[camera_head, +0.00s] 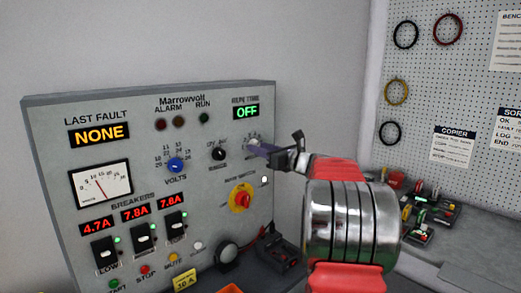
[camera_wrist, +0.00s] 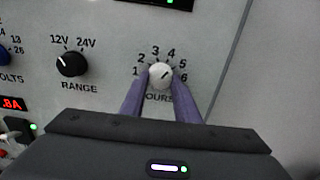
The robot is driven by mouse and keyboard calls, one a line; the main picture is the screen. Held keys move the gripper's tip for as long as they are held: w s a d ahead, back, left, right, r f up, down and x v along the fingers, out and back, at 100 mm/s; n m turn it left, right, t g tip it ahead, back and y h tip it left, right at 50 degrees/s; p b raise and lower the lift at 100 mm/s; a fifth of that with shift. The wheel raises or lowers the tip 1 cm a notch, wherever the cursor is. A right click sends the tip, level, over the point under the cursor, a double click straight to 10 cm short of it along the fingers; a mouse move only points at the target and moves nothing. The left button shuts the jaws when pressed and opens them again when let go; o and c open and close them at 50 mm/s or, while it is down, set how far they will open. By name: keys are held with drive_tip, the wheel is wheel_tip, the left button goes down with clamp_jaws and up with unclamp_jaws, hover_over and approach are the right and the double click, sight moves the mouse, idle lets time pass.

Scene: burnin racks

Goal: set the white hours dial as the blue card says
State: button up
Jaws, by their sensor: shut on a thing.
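The white hours dial (camera_wrist: 160,74) sits on the grey panel, inside an arc of printed numbers 1 to 6. A short dark mark on it points to the upper right, roughly toward 4 or 5; I cannot tell exactly. My gripper (camera_wrist: 161,84) has its two purple fingers on either side of the dial, shut on it. In the head view the gripper (camera_head: 262,148) reaches the panel's right side and partly covers the dial (camera_head: 252,140). A green display (camera_head: 246,111) above it reads OFF. No blue card is seen in either view.
The black range knob (camera_wrist: 71,64) is left of the hours dial, and the blue volts knob (camera_head: 176,165) further left. A red and yellow main switch (camera_head: 241,198) is just below. Breakers (camera_head: 143,237) line the lower left. A bench with clutter is at right.

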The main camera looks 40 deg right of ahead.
drive_tip(key=c, duration=0.4)
drive_tip(key=shift+o, duration=0.2)
drive_tip(key=shift+n, duration=1.3)
drive_tip(key=o, duration=1)
drive_tip(key=shift+o, duration=0.2)
